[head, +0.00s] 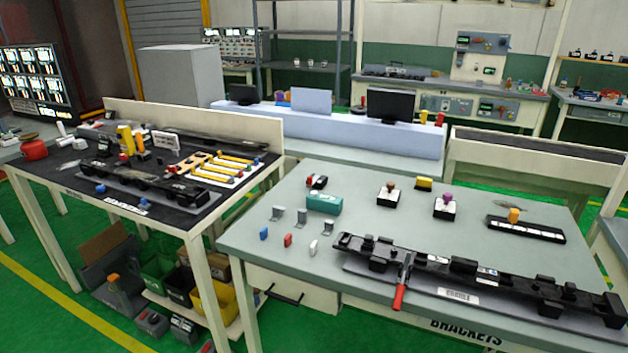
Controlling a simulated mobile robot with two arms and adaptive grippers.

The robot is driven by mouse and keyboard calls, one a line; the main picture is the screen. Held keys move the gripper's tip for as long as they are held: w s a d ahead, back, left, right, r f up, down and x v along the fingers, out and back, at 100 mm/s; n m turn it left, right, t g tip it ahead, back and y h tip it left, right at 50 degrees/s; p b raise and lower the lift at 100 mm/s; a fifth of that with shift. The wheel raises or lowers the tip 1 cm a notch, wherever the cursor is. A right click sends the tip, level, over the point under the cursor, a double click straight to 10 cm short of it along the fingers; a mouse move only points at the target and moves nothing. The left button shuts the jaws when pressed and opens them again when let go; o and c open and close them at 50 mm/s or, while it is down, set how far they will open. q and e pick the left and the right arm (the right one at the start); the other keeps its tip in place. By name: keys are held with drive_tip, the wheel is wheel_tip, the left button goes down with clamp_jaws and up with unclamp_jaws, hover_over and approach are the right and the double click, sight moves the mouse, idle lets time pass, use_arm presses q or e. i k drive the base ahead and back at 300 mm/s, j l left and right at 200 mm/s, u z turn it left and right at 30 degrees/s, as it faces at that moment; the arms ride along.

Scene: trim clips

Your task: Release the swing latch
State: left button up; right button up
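A lever with a red handle (399,297) and a grey shaft lies across the front edge of a long black fixture bar (440,268). It looks like the swing latch, and its handle points toward the table's front edge. The bar rests on a dark grey base plate (385,275) with a white label, along the front right of the grey table (360,180). Whether the latch is engaged with the bar is too small to tell. Neither of my grippers is in view, and nothing touches the lever.
Grey metal brackets (302,216) and small blue, red (288,240) and white pieces stand left of the bar. Behind are a teal box (324,202), black-based knobs (445,207) and a black strip (525,229). A dark-topped table (130,205) stands left. The grey table's middle is mostly clear.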

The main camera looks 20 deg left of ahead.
sight(311, 181)
drive_tip(key=i+j+z, duration=0.15)
drive_tip(key=j, duration=0.4)
drive_tip(key=i+j+z, duration=0.1)
drive_tip(key=j, duration=0.45)
drive_tip(key=i+j+z, duration=0.15)
drive_tip(key=j, duration=0.4)
drive_tip(key=j+z, duration=0.15)
drive_tip(key=j, duration=0.4)
